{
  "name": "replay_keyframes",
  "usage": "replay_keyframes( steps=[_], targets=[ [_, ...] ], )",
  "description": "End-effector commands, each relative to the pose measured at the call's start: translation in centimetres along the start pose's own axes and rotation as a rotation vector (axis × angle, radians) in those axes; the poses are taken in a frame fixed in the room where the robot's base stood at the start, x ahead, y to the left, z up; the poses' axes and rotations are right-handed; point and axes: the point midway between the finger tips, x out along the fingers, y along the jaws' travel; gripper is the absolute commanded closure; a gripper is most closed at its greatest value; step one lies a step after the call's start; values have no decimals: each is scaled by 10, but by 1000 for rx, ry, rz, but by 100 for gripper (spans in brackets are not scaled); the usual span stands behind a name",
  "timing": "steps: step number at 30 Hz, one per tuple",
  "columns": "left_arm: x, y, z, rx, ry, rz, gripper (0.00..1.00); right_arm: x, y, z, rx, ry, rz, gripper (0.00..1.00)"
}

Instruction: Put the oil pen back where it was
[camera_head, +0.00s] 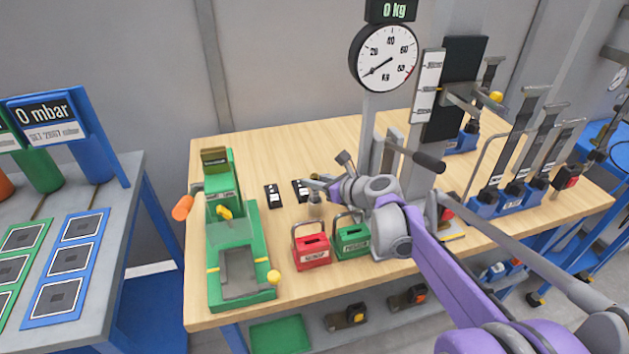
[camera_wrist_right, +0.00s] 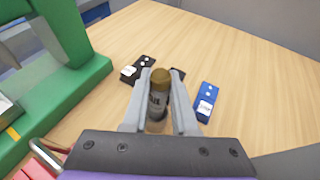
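The oil pen (camera_wrist_right: 158,95) is a small bottle-like cylinder with a brown-gold top and a dark label with pale lettering. It stands between the two fingers of my right gripper (camera_wrist_right: 160,98), which look closed against its sides. In the head view the pen (camera_head: 315,205) shows just under the right gripper (camera_head: 317,186), above the wooden table (camera_head: 285,145). Whether its bottom touches the table cannot be told. My left gripper is not in view.
Black dotted blocks (camera_head: 273,196) lie beside the pen; a blue one (camera_wrist_right: 207,100) shows in the wrist view. A green press (camera_head: 240,240) stands left. Red (camera_head: 311,252) and green (camera_head: 352,240) handled boxes stand in front. A gauge stand (camera_head: 384,58) rises behind the arm.

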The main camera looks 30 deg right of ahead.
Motion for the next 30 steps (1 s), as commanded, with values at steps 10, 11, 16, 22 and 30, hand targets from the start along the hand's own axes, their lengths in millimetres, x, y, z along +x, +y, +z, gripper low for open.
replay_keyframes(
  steps=[10, 11, 16, 22, 30],
  targets=[
    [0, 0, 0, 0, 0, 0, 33, 0, 0, 0, 0, 0, 0, 44],
    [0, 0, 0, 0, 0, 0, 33, 0, 0, 0, 0, 0, 0, 44],
    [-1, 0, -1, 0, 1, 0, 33, -4, 0, 2, 0, 0, -1, 44],
    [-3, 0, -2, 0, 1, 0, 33, -38, -1, 2, 1, -1, -5, 44],
    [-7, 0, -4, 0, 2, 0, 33, -94, -1, 2, 1, 0, -4, 44]
  ],
)
